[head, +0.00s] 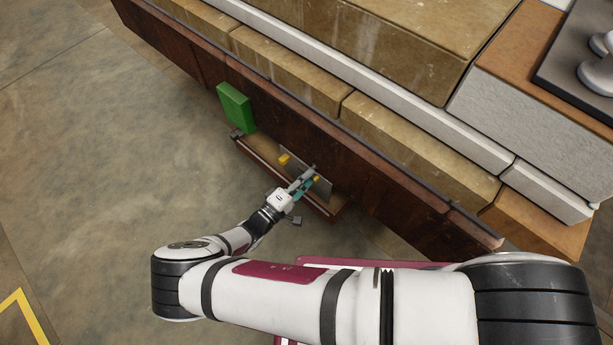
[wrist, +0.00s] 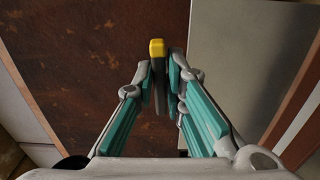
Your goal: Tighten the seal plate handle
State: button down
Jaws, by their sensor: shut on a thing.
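The seal plate (head: 293,160) is a grey panel on the front of the rust-brown structure. In the wrist view, the grey plate (wrist: 228,70) fills the right half, beside a rusty brown surface. My gripper (wrist: 162,85) is shut on this handle, with teal pads at both sides. My gripper (head: 308,181) partly covers the plate in the head view. The handle's base is hidden.
Another yellow piece (head: 284,159) sits at the plate's left edge. A green box (head: 235,107) stands further left on the structure. A brown ledge (head: 270,170) runs below the plate, close to my wrist. The concrete floor (head: 90,170) at left is clear.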

jog(key=shift+f, duration=0.1)
jog(key=c, duration=1.7)
grip_release()
jog(key=v, duration=0.7)
jog(key=shift+s+a, duration=0.1)
jog(key=shift+s, duration=0.15)
